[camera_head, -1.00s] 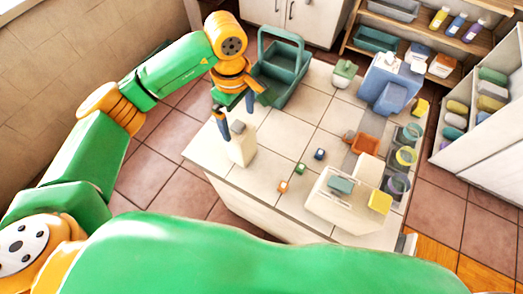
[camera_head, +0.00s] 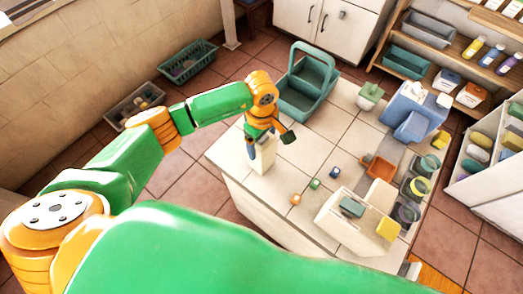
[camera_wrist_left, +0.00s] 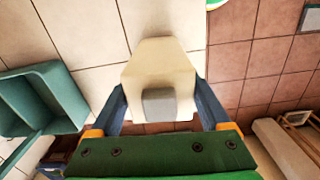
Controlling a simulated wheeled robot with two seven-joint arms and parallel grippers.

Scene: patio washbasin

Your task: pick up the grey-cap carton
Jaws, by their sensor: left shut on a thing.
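The carton (camera_wrist_left: 160,72) is cream-white with a grey cap (camera_wrist_left: 159,104). In the left wrist view it sits between the two blue fingers of my left gripper (camera_wrist_left: 162,105), which press on its sides. In the head view the carton (camera_head: 264,158) stands upright at the left part of the tiled counter, and my left gripper (camera_head: 262,140) is shut on it from above. Whether its base touches the counter is hard to tell. My right gripper does not show.
A teal caddy with a handle (camera_head: 307,92) stands behind the carton. Small cubes, including an orange one (camera_head: 296,198), lie to the right. A white box (camera_head: 345,218), an orange tray (camera_head: 379,167) and a blue dispenser (camera_head: 413,108) are further right. Tiles between are free.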

